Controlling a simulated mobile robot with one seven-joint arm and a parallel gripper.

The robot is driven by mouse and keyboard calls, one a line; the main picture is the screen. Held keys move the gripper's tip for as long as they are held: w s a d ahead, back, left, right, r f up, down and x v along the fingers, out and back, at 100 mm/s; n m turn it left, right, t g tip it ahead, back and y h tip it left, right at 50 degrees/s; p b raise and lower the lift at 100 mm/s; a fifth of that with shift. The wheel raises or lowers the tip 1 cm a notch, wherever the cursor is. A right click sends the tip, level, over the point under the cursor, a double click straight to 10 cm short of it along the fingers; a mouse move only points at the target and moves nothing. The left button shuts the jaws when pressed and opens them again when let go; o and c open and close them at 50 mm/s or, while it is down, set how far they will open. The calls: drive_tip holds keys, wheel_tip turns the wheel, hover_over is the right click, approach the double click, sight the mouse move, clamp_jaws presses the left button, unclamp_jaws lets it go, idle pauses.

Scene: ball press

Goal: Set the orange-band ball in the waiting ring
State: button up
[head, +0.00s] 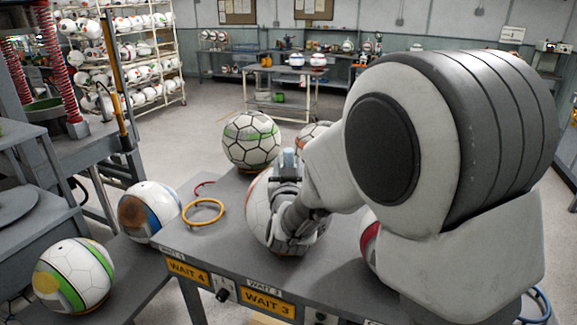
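My gripper (287,215) is at the grey table, in front of a white ball (258,208) with thin reddish-orange lines. It hides most of that ball, and I cannot tell whether the fingers are open or closed on it. An empty orange-yellow ring (203,212) lies on the table to the left of this ball, behind the WAIT 4 label (188,272). Another white ball (313,133) with a reddish-orange patch is partly hidden behind my arm. Which ball has the orange band is not clear.
A green-patterned ball (251,139) stands at the table's back, near a red ring (204,184). A red-banded ball (370,240) is mostly hidden by my arm. A blue-brown ball (149,211) and a green-yellow ball (74,276) sit on the lower left surface.

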drive_tip(key=shift+o, duration=0.7)
drive_tip(key=shift+r, duration=0.15)
drive_tip(key=shift+r+p, duration=0.25)
drive_tip(key=shift+p, duration=0.25)
drive_tip(key=s+b, duration=0.1)
drive_tip(key=s, duration=1.1)
drive_tip(key=s+d+f+g, duration=0.1)
drive_tip(key=s+d+g, duration=0.5)
drive_tip(key=s+d, duration=0.2)
drive_tip(key=s+d+g+h, duration=0.1)
drive_tip(key=s+d+g, duration=0.5)
drive_tip(key=s, duration=0.7)
drive_tip(key=d, duration=0.2)
drive_tip(key=shift+s+d+f+m, duration=0.25)
drive_tip(key=shift+d+f+m, duration=0.05)
drive_tip(key=shift+d+f, duration=0.1)
drive_tip(key=shift+r, duration=0.1)
